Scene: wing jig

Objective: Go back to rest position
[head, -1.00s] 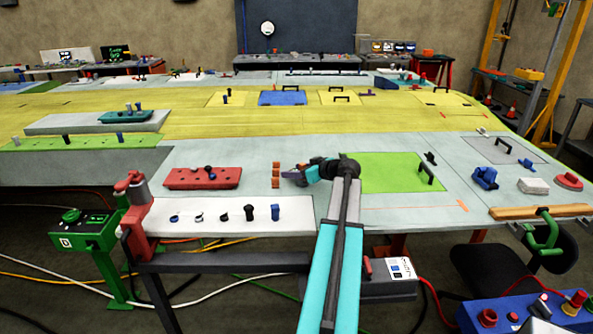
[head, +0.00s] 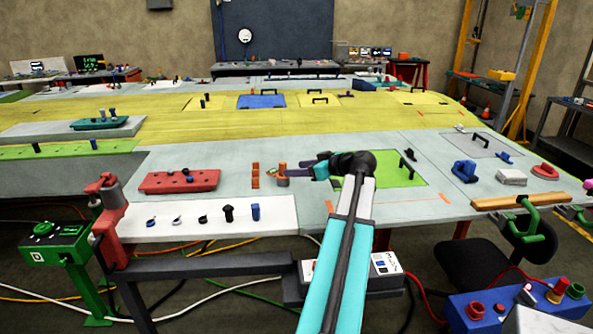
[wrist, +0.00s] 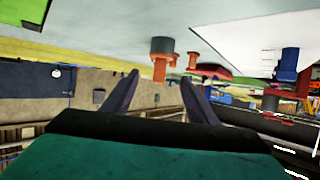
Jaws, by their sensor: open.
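My gripper (head: 285,170) is over the grey wing panel, to the left of the green panel (head: 403,171). In the wrist view its two dark fingers (wrist: 160,85) stand wide apart, with nothing held between them. An orange peg-like piece (wrist: 162,55) shows beyond and between the fingertips in the wrist view, apart from them. In the head view this orange piece (head: 283,181) is close by the fingertips. My arm reaches forward from the bottom of the head view.
A red plate (head: 180,181) and orange blocks (head: 255,175) lie left of my gripper. A white strip with several pegs (head: 160,225) runs along the front edge. Blue clamp (head: 465,171), white block (head: 511,177) and wooden bar (head: 520,201) are to the right.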

